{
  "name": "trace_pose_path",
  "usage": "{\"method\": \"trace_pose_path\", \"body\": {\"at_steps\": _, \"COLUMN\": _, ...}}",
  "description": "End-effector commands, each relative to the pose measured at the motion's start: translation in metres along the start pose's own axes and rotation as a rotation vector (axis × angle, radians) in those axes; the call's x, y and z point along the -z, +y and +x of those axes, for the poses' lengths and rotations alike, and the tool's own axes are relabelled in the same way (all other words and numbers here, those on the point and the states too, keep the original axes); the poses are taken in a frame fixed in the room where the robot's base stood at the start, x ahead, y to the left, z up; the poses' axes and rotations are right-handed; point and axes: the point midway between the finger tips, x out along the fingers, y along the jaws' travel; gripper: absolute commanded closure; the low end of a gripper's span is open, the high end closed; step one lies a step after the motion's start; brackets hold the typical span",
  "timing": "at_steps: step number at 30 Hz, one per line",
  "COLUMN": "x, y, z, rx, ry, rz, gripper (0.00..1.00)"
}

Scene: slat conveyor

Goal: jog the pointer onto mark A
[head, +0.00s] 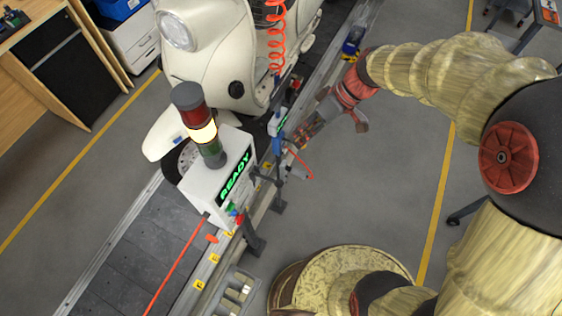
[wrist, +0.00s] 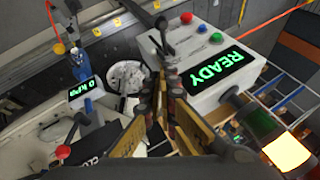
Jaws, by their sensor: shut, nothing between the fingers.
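The orange pointer (head: 211,238) shows in the head view beside the conveyor rail, near the foot of the white control box (head: 215,190). Several yellow marks (head: 199,285) line the rail; their letters are too small to read. The box display (head: 235,177) reads READY in green, also in the wrist view (wrist: 212,70). Red (wrist: 201,28), blue (wrist: 186,17) and green (wrist: 215,37) buttons sit on the box's button panel. My gripper (wrist: 165,78) is shut and empty, its fingers beside the box's display and apart from the buttons in the picture.
A stack light (head: 196,122) with its yellow section lit stands on the box. A cream scooter body (head: 215,55) fills the line behind it. A blue-grey tool with a small green display (wrist: 80,65) hangs near my fingers. Grey floor (head: 350,190) is clear at right.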

Motion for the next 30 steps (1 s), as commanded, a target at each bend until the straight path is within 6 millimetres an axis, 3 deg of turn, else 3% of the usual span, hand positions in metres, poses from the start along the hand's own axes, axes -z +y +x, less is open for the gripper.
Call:
{"method": "trace_pose_path", "body": {"at_steps": 8, "x": 0.000, "y": 0.000, "z": 0.001, "rx": -0.001, "ry": 0.000, "rz": 0.001, "gripper": 1.00}}
{"method": "trace_pose_path", "body": {"at_steps": 13, "x": 0.000, "y": -0.001, "z": 0.013, "rx": 0.001, "ry": -0.001, "rz": 0.000, "gripper": 1.00}}
{"method": "trace_pose_path", "body": {"at_steps": 27, "x": -0.001, "y": -0.001, "z": 0.100, "rx": 0.001, "ry": -0.003, "rz": 0.002, "gripper": 1.00}}
{"method": "trace_pose_path", "body": {"at_steps": 30, "x": -0.012, "y": -0.001, "z": 0.111, "rx": 0.000, "ry": -0.002, "rz": 0.005, "gripper": 1.00}}
